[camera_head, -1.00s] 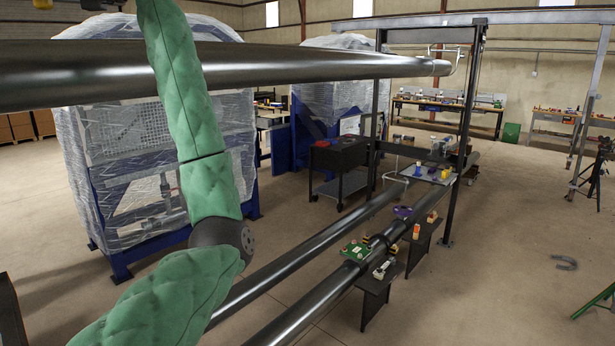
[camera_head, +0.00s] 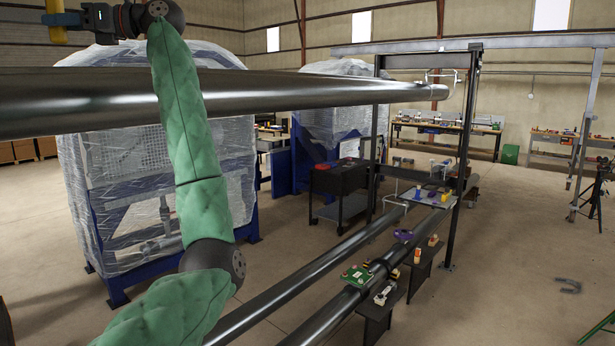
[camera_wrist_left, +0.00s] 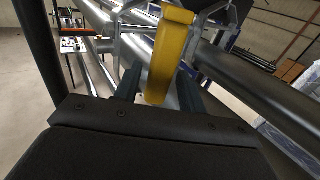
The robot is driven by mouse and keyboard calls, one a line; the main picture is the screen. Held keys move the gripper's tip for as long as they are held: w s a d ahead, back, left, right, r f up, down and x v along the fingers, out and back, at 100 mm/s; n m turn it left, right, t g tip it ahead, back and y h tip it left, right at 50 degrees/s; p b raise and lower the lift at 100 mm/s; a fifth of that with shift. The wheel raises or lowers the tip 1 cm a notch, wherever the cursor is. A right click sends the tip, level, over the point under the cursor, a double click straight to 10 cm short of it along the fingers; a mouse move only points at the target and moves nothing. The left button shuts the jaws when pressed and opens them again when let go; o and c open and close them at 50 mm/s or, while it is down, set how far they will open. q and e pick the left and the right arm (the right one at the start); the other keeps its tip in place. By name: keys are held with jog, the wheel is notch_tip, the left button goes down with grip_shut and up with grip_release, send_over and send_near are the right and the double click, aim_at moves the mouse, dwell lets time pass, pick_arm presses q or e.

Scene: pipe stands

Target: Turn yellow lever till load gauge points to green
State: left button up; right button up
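The yellow lever (camera_head: 55,32) shows at the top left corner of the head view, with its upper end cut off. My left gripper (camera_head: 66,18) is up there beside it, its fingers reaching left to the lever. In the left wrist view, the yellow lever (camera_wrist_left: 171,45) stands between the two dark fingers of my left gripper (camera_wrist_left: 159,74). The fingers look spread, with a narrow gap on each side of the lever; contact is hard to judge. I cannot make out the load gauge or its needle in either view. My right gripper is not in view.
A thick dark pipe (camera_head: 300,92) runs across the head view below the left gripper. Lower pipes (camera_head: 310,270) run along stands with small coloured parts. Wrapped machines (camera_head: 150,170) stand behind my arm. The floor at right is mostly clear.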

pick_arm(q)
jog(key=v, duration=0.7)
jog(key=shift+b, duration=0.35)
dwell(0.4)
